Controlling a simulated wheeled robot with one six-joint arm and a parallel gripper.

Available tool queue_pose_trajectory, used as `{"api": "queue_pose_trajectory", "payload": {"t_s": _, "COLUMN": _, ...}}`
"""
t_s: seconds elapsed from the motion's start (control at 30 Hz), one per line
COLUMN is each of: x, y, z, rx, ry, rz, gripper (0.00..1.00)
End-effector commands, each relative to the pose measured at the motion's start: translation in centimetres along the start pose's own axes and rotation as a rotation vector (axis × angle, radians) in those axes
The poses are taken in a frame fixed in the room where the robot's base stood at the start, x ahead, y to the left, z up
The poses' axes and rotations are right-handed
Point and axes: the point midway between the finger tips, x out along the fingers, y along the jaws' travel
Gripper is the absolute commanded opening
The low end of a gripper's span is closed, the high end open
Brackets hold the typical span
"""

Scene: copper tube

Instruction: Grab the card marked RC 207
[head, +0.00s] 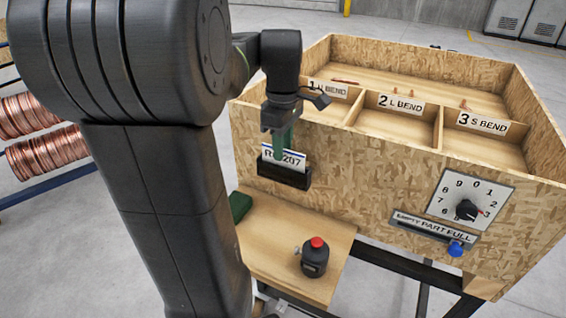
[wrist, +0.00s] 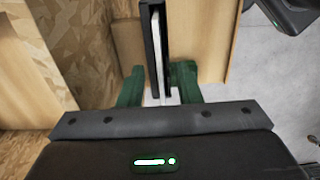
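The white card marked RC 207 (head: 295,161) stands upright in a black holder (head: 284,176) on the crate's front face. My gripper (head: 283,143) is pointing down at the card's top, and a green finger covers part of its lettering. In the wrist view the two green fingers (wrist: 158,86) are apart, one on each side of the card's thin white edge (wrist: 158,50). Gaps seem to show between fingers and card. The dark holder (wrist: 146,45) runs along the card there. The fingers' inner tips are partly hidden.
The chipboard crate (head: 400,185) has bins labelled 1 U BEND, 2 L BEND and 3 S BEND. A dial (head: 467,209) and a blue-knobbed slider (head: 456,249) are on its front. Below, a wooden shelf (head: 275,225) holds a red-topped black object (head: 315,258) and a green block (head: 240,206).

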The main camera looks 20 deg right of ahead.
Motion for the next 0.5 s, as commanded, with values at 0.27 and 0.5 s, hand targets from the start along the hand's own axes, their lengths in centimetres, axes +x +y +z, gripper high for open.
{"api": "queue_pose_trajectory", "payload": {"t_s": 0.27, "x": 2.0, "y": 0.0, "z": 0.0, "rx": 0.000, "ry": 0.000, "rz": 0.001, "gripper": 0.31}}
{"api": "queue_pose_trajectory", "payload": {"t_s": 0.5, "x": 2.0, "y": 0.0, "z": 0.0, "rx": 0.000, "ry": 0.000, "rz": 0.001, "gripper": 0.13}}
